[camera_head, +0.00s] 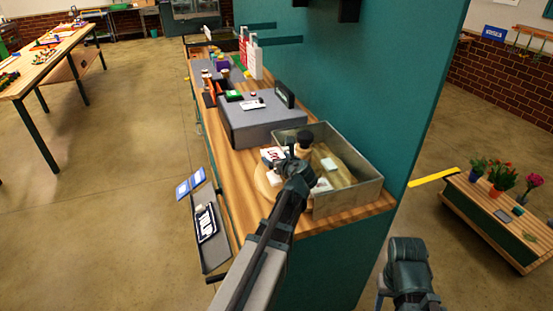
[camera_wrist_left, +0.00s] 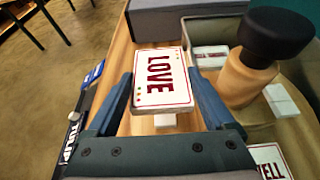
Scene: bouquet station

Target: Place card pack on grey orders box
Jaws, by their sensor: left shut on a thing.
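My left gripper (camera_wrist_left: 160,85) is shut on a white card pack (camera_wrist_left: 160,80) with red LOVE lettering. The pack sits between the two blue-grey fingers. In the head view the left gripper (camera_head: 285,162) is over the wooden counter, near the front left of the metal tray, and the arm hides part of the pack. The grey orders box (camera_head: 260,127) stands on the counter just beyond the gripper; its side also shows at the top of the left wrist view (camera_wrist_left: 185,22). Part of my right arm shows at the lower right, its fingers not clear.
A metal tray (camera_head: 362,192) with card packs stands right of the gripper. A wooden knob with a black top (camera_wrist_left: 262,60) is close to the right finger. The box top bears a green item (camera_head: 233,96), a white card (camera_head: 252,105) and a dark upright panel (camera_head: 285,94).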

